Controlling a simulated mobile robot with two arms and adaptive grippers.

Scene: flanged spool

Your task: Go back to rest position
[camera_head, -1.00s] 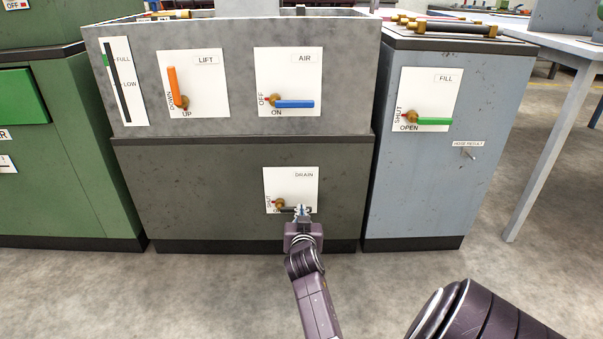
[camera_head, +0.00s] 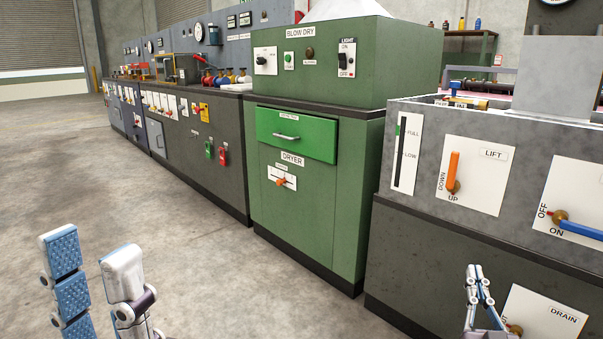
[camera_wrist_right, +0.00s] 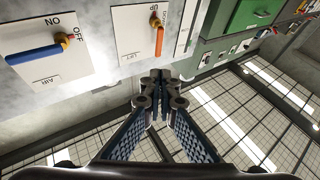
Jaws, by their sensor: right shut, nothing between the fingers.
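My left gripper (camera_head: 95,262) shows at the lower left of the head view. Its two fingers stand apart with nothing visible between them. My right gripper (camera_head: 475,275) is at the lower right, in front of the grey tank cabinet (camera_head: 420,255) and left of the DRAIN panel (camera_head: 555,312). In the right wrist view its fingertips (camera_wrist_right: 161,82) are together and empty. They appear apart from the cabinet. The DRAIN handle is mostly out of frame or hidden; only its brass hub (camera_head: 515,329) shows.
The green dryer cabinet (camera_head: 305,215) stands left of the tank. The orange LIFT lever (camera_head: 453,171) and blue AIR lever (camera_head: 581,230) project from the tank front. A long grey bench row (camera_head: 215,160) runs into the back. The concrete floor (camera_head: 130,195) at left is open.

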